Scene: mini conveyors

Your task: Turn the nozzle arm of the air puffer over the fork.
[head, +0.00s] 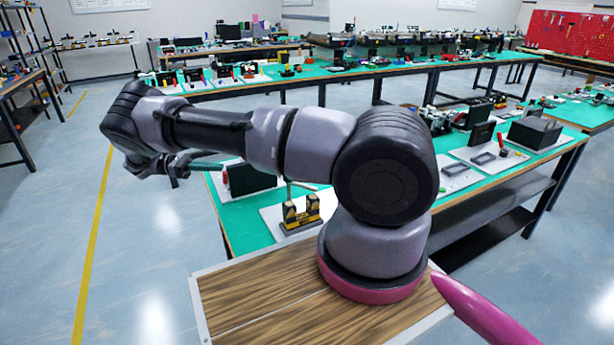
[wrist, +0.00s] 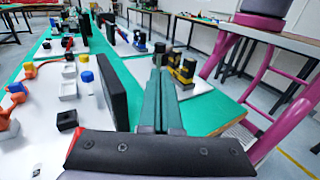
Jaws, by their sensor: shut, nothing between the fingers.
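My gripper (head: 221,167) is shut and empty in the head view, its teal fingers pointing right over the near left part of the green table. In the wrist view the fingers (wrist: 159,75) lie together. A yellow-and-black two-post unit (head: 302,212) stands upright on a white board, to the right of the fingertips and apart from them. A thin pale rod (head: 303,184) shows above it, partly behind my arm. The unit also shows right of the fingers in the wrist view (wrist: 183,68). I cannot tell for certain which parts are the nozzle arm and fork.
A black upright panel (head: 251,178) stands close behind the fingers; it is left of them in the wrist view (wrist: 110,70). A white board (wrist: 60,120) with small orange, blue and yellow parts lies beyond it. Green table (wrist: 212,112) is bare beside the fingers.

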